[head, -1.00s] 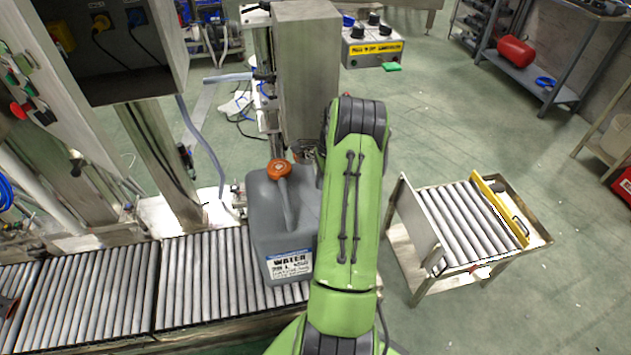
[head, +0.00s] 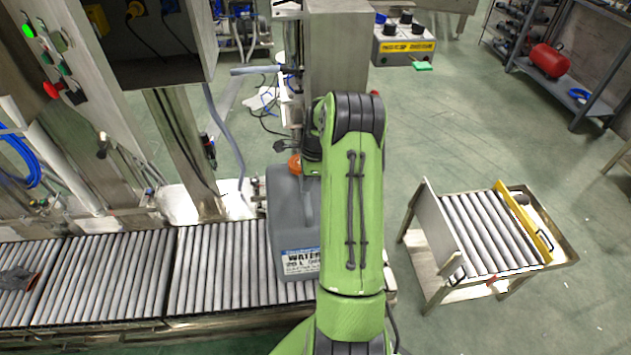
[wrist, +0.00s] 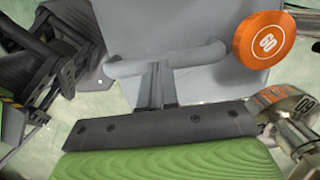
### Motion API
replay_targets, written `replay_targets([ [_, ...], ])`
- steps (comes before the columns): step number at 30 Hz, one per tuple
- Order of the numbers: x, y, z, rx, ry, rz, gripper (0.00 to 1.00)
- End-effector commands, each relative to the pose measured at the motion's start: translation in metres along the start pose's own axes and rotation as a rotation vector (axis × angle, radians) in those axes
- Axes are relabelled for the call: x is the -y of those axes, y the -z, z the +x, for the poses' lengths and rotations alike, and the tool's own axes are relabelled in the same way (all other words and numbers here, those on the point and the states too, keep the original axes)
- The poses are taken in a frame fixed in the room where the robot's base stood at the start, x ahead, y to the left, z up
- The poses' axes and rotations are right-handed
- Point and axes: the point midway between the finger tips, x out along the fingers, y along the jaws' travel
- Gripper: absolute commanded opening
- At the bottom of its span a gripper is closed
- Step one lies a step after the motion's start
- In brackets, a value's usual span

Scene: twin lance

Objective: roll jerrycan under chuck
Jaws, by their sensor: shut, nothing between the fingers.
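The grey jerrycan (head: 290,225) stands upright on the roller conveyor, its white WATER label facing the front. My arm covers its right side. A metal cylindrical fitting, possibly the chuck (wrist: 287,104), sits at the right edge there.
A steel column (head: 338,60) rises behind the jerrycan. A small roller cart (head: 425,225) with a yellow bar stands at right, across a gap. A control box (head: 404,47) is at the back.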

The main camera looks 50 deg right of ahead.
Motion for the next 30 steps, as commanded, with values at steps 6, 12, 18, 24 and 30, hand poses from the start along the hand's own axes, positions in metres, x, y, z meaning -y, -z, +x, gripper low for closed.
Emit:
replay_targets([
  [6,0.000,0.003,0.011,0.000,-0.002,0.002,0.00],
  [12,-0.001,0.004,0.015,0.000,-0.004,0.002,0.00],
  [18,-0.002,0.005,0.016,-0.001,-0.007,0.003,0.00],
  [24,-0.002,0.019,0.014,-0.003,-0.010,0.008,0.00],
  [30,-0.003,0.045,0.009,-0.007,-0.010,0.015,0.00],
])
